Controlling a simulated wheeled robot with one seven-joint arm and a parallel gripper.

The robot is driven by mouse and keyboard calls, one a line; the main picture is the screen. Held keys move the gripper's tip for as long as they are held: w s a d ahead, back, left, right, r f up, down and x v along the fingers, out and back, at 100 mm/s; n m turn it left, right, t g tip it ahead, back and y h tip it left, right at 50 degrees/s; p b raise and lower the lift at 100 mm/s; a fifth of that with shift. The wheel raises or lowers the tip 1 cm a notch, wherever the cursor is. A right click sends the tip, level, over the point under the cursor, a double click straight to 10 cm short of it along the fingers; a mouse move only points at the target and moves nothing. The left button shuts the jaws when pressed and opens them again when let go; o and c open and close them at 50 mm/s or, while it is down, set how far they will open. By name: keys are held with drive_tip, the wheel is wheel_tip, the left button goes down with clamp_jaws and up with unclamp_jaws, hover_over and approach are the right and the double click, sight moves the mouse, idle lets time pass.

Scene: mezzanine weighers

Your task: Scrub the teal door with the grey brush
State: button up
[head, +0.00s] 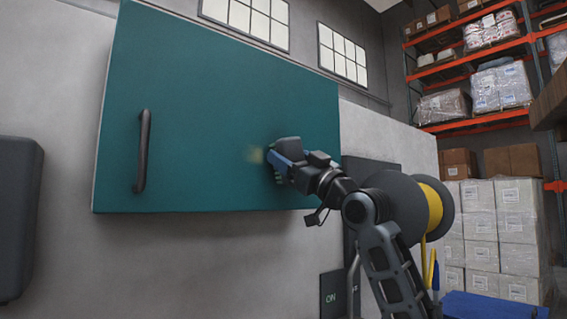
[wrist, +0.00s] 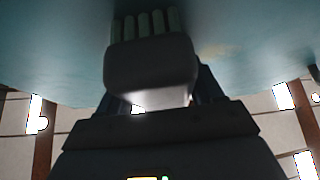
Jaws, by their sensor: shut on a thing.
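The teal door (head: 210,110) is a wide flat panel on the grey wall, with a dark vertical handle (head: 143,152) at its left; it appears closed. A faint tan smudge (head: 254,155) lies on its lower right part, and it also shows in the wrist view (wrist: 215,52). My gripper (head: 282,163) is at the door's lower right, just right of the smudge. It is shut on the grey brush (wrist: 150,72), whose pale green bristles face the door. The bristle tips are at or very near the door; I cannot tell if they touch.
A dark box (head: 18,215) is on the wall at the left. A reel with a yellow band (head: 432,208) is behind my arm. Wrapped pallets (head: 497,235) and orange-beamed racks (head: 480,118) stand at the right. Something blue (head: 490,305) is at the bottom right.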

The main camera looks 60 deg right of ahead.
sight(305, 154)
drive_tip(key=shift+s+d+b, duration=0.15)
drive_tip(key=shift+d+b, duration=0.15)
drive_tip(key=shift+d, duration=0.25)
drive_tip(key=shift+s+d+b, duration=0.15)
drive_tip(key=shift+d+b, duration=0.15)
drive_tip(key=shift+d, duration=0.25)
drive_tip(key=shift+f, duration=0.1)
drive_tip(key=shift+w+a, duration=0.2)
drive_tip(key=shift+a, duration=0.2)
drive_tip(key=shift+w+a+p, duration=0.25)
drive_tip(key=shift+a+p, duration=0.05)
drive_tip(key=shift+a, duration=0.9)
drive_tip(key=shift+w+a+p, duration=0.3)
drive_tip(key=shift+a+p, duration=0.05)
drive_tip(key=shift+a, duration=0.8)
drive_tip(key=shift+w+a+p, duration=0.25)
drive_tip(key=shift+a+p, duration=0.05)
drive_tip(key=shift+a, duration=0.9)
drive_tip(key=shift+w+a+p, duration=0.15)
drive_tip(key=shift+w+a, duration=0.1)
drive_tip(key=shift+a, duration=0.35)
drive_tip(key=shift+w+a+p, duration=0.2)
drive_tip(key=shift+a, duration=0.45)
drive_tip(key=shift+w+a+p, duration=0.15)
drive_tip(key=shift+w+a, duration=0.1)
drive_tip(key=shift+a, duration=0.35)
